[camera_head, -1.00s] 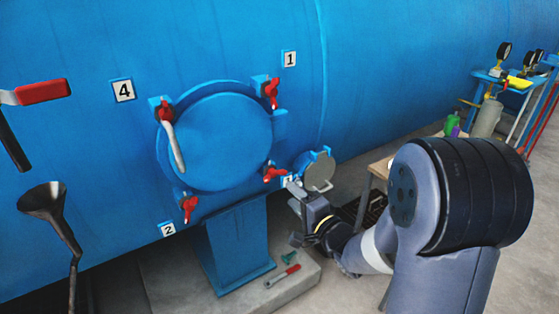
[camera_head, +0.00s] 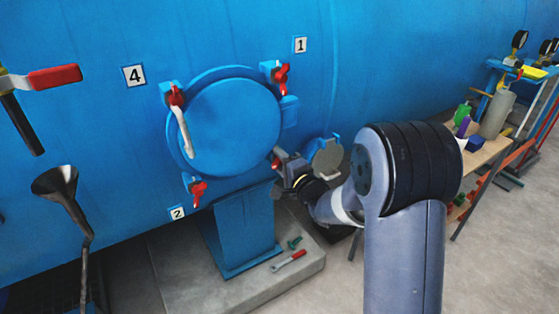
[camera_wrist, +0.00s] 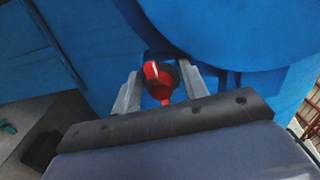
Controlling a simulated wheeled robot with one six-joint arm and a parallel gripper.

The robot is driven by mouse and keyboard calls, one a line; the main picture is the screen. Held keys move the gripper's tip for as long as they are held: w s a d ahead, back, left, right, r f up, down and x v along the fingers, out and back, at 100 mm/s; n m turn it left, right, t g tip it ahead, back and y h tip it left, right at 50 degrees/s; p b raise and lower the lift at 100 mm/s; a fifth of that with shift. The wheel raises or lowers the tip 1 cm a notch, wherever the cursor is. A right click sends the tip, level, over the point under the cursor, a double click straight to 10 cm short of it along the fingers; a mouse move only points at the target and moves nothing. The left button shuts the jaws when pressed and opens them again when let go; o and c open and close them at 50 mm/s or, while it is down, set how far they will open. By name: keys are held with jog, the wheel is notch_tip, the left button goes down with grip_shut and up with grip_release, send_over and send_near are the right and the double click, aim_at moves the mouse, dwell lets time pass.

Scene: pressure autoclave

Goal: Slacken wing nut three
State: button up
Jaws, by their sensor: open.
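The round blue door (camera_head: 230,128) on the blue vessel has red wing nuts around its rim. The lower-right wing nut (camera_head: 276,160) is mostly hidden behind my gripper (camera_head: 279,170) in the head view. In the wrist view this red wing nut (camera_wrist: 160,80) lies between the two grey fingers of my open gripper (camera_wrist: 160,90), with a gap visible on each side. Its label is hidden now. Other red wing nuts sit at upper right (camera_head: 281,76) by plate 1 (camera_head: 300,45), upper left (camera_head: 176,96) by plate 4 (camera_head: 134,75), and lower left (camera_head: 198,192) by plate 2 (camera_head: 177,213).
A small round hatch (camera_head: 327,158) sits just right of my gripper. A blue pedestal (camera_head: 246,235) stands below the door, with a red-handled tool (camera_head: 289,261) on the concrete. A red-handled lever (camera_head: 54,77) and funnel (camera_head: 55,182) are at left. A cluttered bench (camera_head: 490,150) is at right.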

grip_shut()
dwell(0.4)
jog(key=shift+f+n+b, duration=0.15)
jog(key=shift+n+b, duration=0.15)
jog(key=shift+b, duration=0.1)
jog(key=n+b, duration=0.3)
jog(key=shift+f+n, duration=0.15)
jog(key=shift+n, duration=0.25)
jog(key=n+b, duration=0.3)
jog(key=n, duration=0.3)
jog(key=shift+d+b, duration=0.1)
jog(key=shift+b, duration=0.3)
jog(key=shift+n, duration=0.3)
grip_release()
